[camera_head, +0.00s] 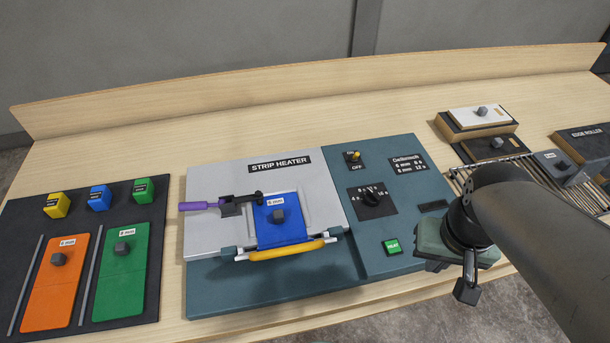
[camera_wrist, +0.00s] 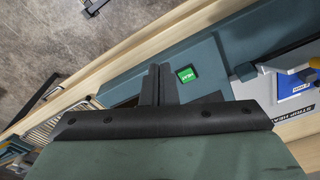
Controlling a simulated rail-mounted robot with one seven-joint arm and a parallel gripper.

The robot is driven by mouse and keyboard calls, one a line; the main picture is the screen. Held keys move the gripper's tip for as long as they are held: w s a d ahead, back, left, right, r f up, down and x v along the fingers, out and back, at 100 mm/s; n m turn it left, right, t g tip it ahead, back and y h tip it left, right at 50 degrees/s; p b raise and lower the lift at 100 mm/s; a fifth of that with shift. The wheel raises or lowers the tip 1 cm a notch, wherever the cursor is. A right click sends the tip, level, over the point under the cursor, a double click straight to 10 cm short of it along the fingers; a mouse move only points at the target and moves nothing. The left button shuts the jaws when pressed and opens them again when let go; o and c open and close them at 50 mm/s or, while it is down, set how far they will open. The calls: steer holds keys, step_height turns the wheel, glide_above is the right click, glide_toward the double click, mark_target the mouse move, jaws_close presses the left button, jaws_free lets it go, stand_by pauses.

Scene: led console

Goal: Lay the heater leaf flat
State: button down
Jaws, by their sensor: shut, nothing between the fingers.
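The strip heater (camera_head: 205,230) is a light grey plate on a dark teal base. A yellow bar handle (camera_head: 286,250) runs along its front edge on short grey brackets; I take this as the leaf's handle. A blue sheet (camera_head: 285,230) with a grey knob lies on the plate, reaching toward the handle. I cannot tell the leaf's exact tilt. My gripper (camera_head: 467,291) is right of the heater, by the table's front edge, well apart from the handle. In the wrist view my gripper (camera_wrist: 157,85) has its fingers together and empty, near the green HEAT button (camera_wrist: 186,75).
A purple-handled clamp (camera_head: 200,206) sits at the blue sheet's left. The control panel has a black dial (camera_head: 373,197) and a yellow-tipped switch (camera_head: 353,156). Orange (camera_head: 50,295) and green (camera_head: 120,285) sheets lie at left. A wire rack (camera_head: 525,172) stands at right.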

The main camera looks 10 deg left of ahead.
stand_by(0.3)
steer(key=n+g+b, duration=0.3)
steer(key=n+g, duration=0.1)
steer(key=g, duration=0.1)
glide_toward(286, 248)
steer(key=w+d+r, duration=0.2)
steer(key=w+d, duration=0.3)
steer(key=w, duration=0.1)
steer(key=s+a+r+n+h, duration=0.1)
steer(key=s+a+r+h, duration=0.15)
steer(key=a, duration=0.55)
steer(key=shift+g, duration=0.4)
steer(key=x, duration=1.2)
steer(key=shift+s+f+p, duration=0.2)
steer(key=shift+s+p, duration=0.15)
steer(key=shift+p, duration=0.05)
